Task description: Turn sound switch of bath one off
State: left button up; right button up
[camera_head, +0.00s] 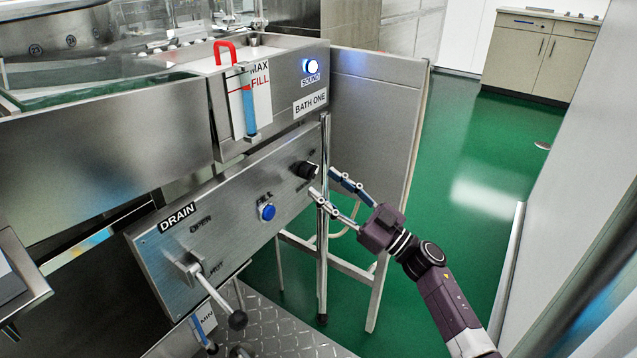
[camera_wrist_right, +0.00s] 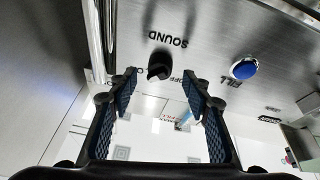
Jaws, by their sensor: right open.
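The sound switch (camera_head: 305,170) is a black rotary knob at the right end of the slanted steel panel of bath one. In the right wrist view the knob (camera_wrist_right: 160,65) shows upside down beside the word SOUND, with OFF lettering partly visible to its right. The round SOUND lamp (camera_head: 311,66) above the BATH ONE label glows blue-white. My right gripper (camera_head: 323,181) is open and empty, its fingertips pointing at the knob from the right. In the wrist view the knob appears between and beyond the fingertips (camera_wrist_right: 160,80), with no visible contact. My left gripper is out of view.
A blue FILL button (camera_head: 267,211) sits left of the knob, and a DRAIN lever (camera_head: 215,290) is farther left. A steel post (camera_head: 322,270) stands close to my right fingers. A grey side panel (camera_head: 375,130) rises behind. Green floor (camera_head: 465,180) is clear to the right.

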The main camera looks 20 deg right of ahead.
aim_at(309, 172)
jog(key=shift+x, duration=1.6)
jog(key=shift+c, duration=0.4)
jog(key=shift+f, duration=0.1)
jog(key=c, duration=1)
